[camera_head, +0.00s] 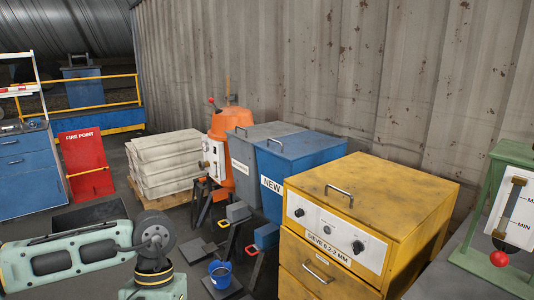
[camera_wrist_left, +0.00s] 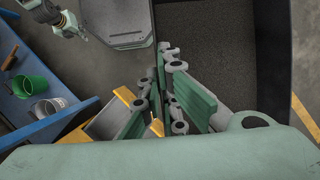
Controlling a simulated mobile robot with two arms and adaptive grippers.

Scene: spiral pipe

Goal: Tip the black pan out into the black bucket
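A black, open, straight-sided container, which looks like the black pan (camera_head: 90,216), lies low at the left in the head view, partly behind my left arm. It fills the upper right of the left wrist view (camera_wrist_left: 222,45), with a dark, grainy-looking inside. My left gripper (camera_wrist_left: 165,62) is at its near left wall, one finger on each side, tips close together on the rim. The left gripper is hidden in the head view. My right gripper (camera_wrist_left: 70,27) seems to show small at the upper left of the wrist view; its fingers are unclear. I cannot identify a separate black bucket.
A red fire point board (camera_head: 85,163) and pallet of sacks (camera_head: 168,165) stand behind. A blue bench (camera_wrist_left: 20,110) holds a green bucket (camera_wrist_left: 29,88).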

